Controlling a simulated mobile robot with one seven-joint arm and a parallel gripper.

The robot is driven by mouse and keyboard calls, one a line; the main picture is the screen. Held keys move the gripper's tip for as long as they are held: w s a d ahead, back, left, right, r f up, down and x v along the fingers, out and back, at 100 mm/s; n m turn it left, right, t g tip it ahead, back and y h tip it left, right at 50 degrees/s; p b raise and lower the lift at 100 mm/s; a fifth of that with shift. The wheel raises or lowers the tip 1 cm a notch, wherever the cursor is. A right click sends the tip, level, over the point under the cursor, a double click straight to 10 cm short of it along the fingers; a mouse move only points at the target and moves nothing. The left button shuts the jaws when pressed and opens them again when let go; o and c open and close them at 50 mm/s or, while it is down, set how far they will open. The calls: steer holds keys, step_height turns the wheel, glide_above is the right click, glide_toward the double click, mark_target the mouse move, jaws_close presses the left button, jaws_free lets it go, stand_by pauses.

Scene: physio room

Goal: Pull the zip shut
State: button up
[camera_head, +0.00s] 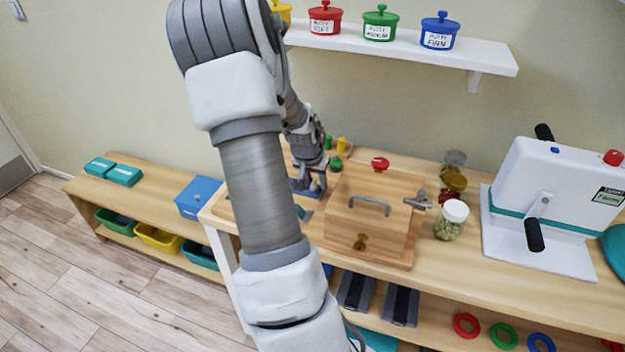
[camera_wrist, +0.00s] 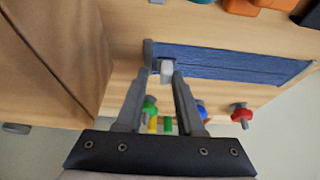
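The zip panel is a blue strip (camera_wrist: 235,63), and a small pale zip pull (camera_wrist: 166,70) sits at its left end in the wrist view. The fingertips of my gripper (camera_wrist: 162,76) are apart, with the pull showing between them, nearer the right finger. I cannot tell whether either finger touches it. In the head view my gripper (camera_head: 314,184) points down at the back of the bench, left of a wooden box. A bit of the blue strip (camera_head: 299,187) shows there. My arm hides much of that area.
The wooden box (camera_head: 375,225) with handle and latches stands close to the right of my gripper. Jars (camera_head: 451,220) and a white crank machine (camera_head: 550,200) stand farther right. Coloured pegs (camera_head: 341,145) are behind. A shelf with lidded pots (camera_head: 400,45) hangs above.

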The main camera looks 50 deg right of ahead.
steer(key=shift+o, duration=0.5)
steer(key=shift+w, duration=0.1)
steer(key=shift+r, duration=0.1)
steer(key=shift+a+r, duration=0.15)
steer(key=shift+r, duration=0.15)
steer(key=p+v, duration=0.5)
steer(key=v, duration=1.1)
steer(key=shift+a+r, duration=0.2)
steer(key=shift+a, duration=0.05)
